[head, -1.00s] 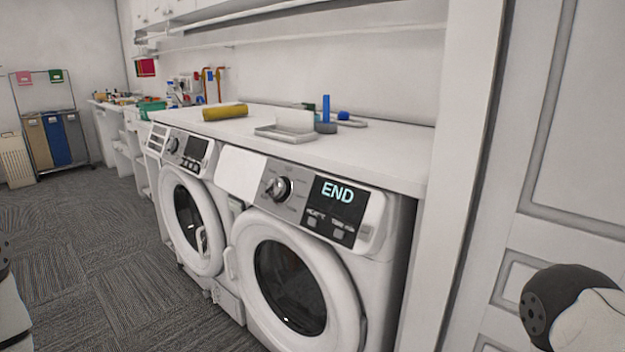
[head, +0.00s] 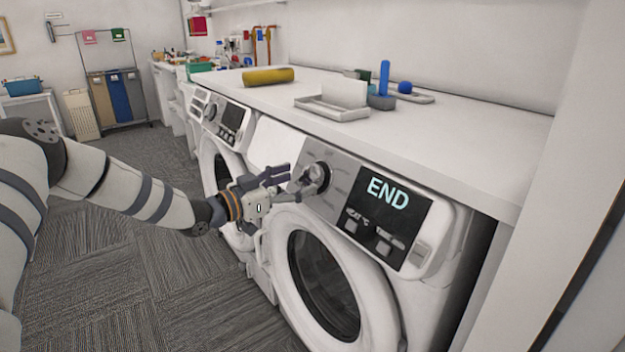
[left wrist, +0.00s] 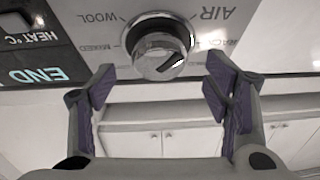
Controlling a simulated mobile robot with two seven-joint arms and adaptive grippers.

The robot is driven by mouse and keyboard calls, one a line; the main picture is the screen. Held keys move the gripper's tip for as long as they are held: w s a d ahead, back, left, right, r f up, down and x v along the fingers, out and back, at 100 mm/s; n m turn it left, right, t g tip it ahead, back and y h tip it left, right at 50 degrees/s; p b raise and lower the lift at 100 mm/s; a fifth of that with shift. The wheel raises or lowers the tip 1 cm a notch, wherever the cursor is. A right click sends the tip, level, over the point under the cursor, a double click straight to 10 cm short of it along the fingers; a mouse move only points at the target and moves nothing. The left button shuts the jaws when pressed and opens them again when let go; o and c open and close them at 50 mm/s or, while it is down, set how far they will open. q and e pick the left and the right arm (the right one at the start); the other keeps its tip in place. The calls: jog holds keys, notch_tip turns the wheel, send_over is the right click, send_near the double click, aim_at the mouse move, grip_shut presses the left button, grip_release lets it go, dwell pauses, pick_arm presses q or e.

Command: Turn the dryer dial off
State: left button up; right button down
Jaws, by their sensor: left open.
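The dryer (head: 425,275) stands on the right, with a dark display (head: 382,214) that reads END. Its chrome dial (head: 318,177) is on the grey panel left of the display. My left gripper (head: 297,178) is in front of the dial and partly covers it. In the left wrist view the dial (left wrist: 159,45) is between and beyond the open fingers (left wrist: 161,90), which appear apart from it. Labels AIR, WOOL and MIXED show upside down around the dial. My right gripper is not in view.
A white counter (head: 470,140) runs above the machines, bearing a yellow roll (head: 268,76), a grey tray (head: 332,108) and a blue cylinder (head: 384,77). A second machine (head: 225,125) stands to the left. The carpet (head: 150,255) in front is mostly clear.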

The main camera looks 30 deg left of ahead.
aim_at(306, 177)
pick_arm(q)
jog(key=x, duration=0.2)
jog(key=shift+w+d+f, duration=0.1)
jog(key=shift+w+f, duration=0.1)
jog(key=shift+w, duration=0.05)
jog(key=shift+w+d+r, duration=0.1)
jog(key=shift+w+r, duration=0.15)
jog(key=shift+w, duration=0.05)
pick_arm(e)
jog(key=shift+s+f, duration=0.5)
pick_arm(q)
jog(key=shift+c, duration=0.6)
jog(key=c, duration=1.1)
jog(key=shift+o, duration=0.2)
